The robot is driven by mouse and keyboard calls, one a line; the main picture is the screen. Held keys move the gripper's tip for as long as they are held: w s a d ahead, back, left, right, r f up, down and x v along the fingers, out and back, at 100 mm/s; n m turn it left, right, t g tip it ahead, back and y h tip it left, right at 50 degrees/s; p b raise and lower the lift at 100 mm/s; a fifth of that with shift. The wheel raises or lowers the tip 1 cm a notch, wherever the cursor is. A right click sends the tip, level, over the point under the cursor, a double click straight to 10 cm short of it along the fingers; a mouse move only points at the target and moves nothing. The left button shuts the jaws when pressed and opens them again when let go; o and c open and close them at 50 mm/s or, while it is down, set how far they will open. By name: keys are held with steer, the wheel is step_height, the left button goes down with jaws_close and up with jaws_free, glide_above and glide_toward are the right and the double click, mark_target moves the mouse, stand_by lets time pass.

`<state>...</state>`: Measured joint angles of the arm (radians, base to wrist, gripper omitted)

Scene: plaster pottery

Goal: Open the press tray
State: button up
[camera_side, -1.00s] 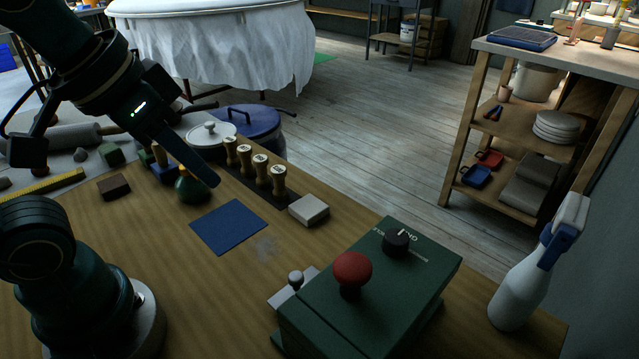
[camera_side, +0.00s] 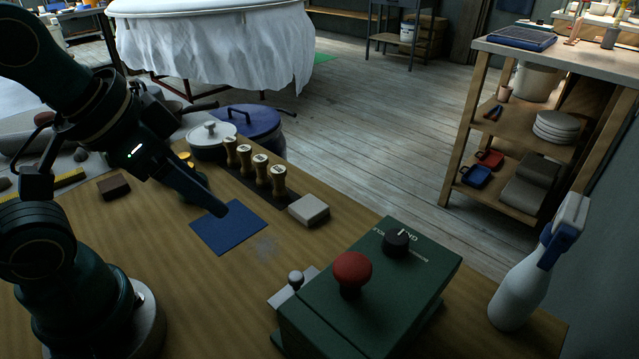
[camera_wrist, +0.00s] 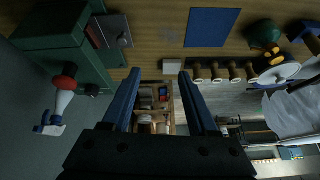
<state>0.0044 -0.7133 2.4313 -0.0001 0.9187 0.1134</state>
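The green press (camera_side: 372,290) stands on the wooden table at the front, with a red ball knob (camera_side: 352,270) and a black dial on top. Its grey tray (camera_side: 283,298) with a small pale round knob (camera_side: 295,279) sticks out at the left side. In the wrist view the press (camera_wrist: 62,45) is at upper left, and the tray knob (camera_wrist: 124,41) shows on the grey tray plate (camera_wrist: 113,27). My gripper (camera_side: 222,209) is above the blue mat, up and left of the tray, touching nothing. In the wrist view its two fingers (camera_wrist: 158,78) are apart with nothing held between them.
A blue mat (camera_side: 228,228), a pale block (camera_side: 309,210) and a row of wooden stamps (camera_side: 262,170) lie behind the tray. A white spray bottle (camera_side: 528,280) stands right of the press. The table between mat and tray is clear.

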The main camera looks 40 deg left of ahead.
steer(key=w+d+m+g, duration=0.2)
steer(key=w+m, duration=0.1)
steer(key=w, duration=0.1)
steer(key=m+g, duration=0.4)
glide_above(296, 276)
steer(key=f, duration=0.7)
steer(key=shift+w+a+f, duration=0.1)
steer(key=shift+w+f, duration=0.1)
steer(key=shift+f, duration=0.2)
steer(key=shift+s+f+m, duration=0.15)
steer(key=shift+f+m, duration=0.15)
steer(key=shift+f, duration=2.55)
jaws_close()
steer(key=shift+r, duration=0.1)
